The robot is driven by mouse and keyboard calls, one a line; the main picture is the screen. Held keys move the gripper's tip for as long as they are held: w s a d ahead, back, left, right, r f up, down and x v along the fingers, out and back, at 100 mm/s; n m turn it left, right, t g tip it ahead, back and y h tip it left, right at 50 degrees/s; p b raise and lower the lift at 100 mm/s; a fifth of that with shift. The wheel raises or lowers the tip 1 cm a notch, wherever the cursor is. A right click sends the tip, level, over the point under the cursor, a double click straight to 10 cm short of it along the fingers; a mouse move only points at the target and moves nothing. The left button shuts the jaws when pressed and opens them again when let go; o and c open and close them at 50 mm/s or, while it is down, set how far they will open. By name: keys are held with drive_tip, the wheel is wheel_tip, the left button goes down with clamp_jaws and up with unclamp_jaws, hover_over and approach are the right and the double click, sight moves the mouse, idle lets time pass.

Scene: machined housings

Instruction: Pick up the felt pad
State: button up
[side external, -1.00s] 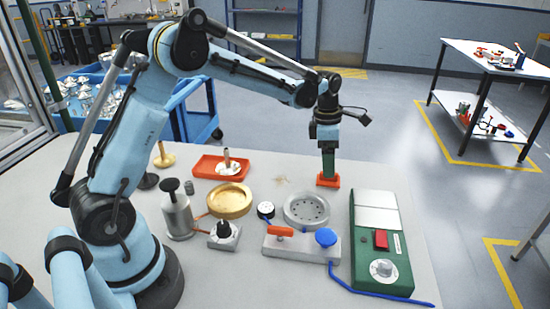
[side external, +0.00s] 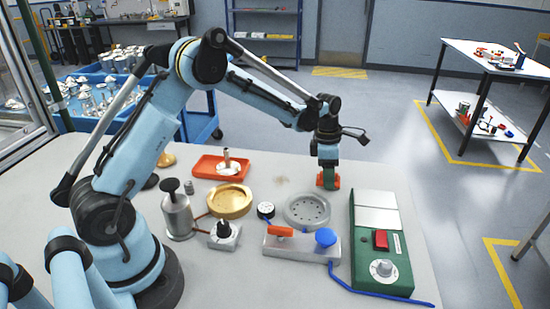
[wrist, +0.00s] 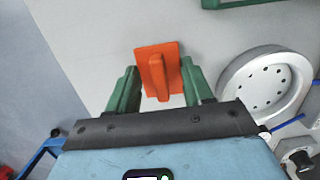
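An orange square pad with a raised ridge-like grip, which I take to be the felt pad (wrist: 171,54), lies on the bench. In the side view the pad (side external: 337,182) is partly hidden behind my gripper. My gripper (wrist: 159,70) has two green fingers, spread apart on either side of the pad's ridge. The gap between the fingers is wider than the ridge, and neither finger appears to touch it. In the side view my gripper (side external: 327,184) is low, at the height of the pad.
A round grey dish with holes (side external: 307,223) stands close by. A green box with a red button (side external: 366,270) is at the right. A brass dish (side external: 229,213) and an orange tray (side external: 205,174) are to the left. The bench behind the pad is clear.

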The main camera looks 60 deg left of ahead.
drive_tip(key=c, duration=0.5)
drive_tip(key=shift+r, duration=0.6)
wheel_tip(320, 180, up, 3)
drive_tip(key=shift+f, duration=0.1)
drive_tip(key=s+d+r, duration=0.5)
drive_tip(key=d+r, duration=0.2)
drive_tip(key=d, duration=0.3)
drive_tip(key=shift+d, duration=0.2)
drive_tip(key=shift+s, duration=0.1)
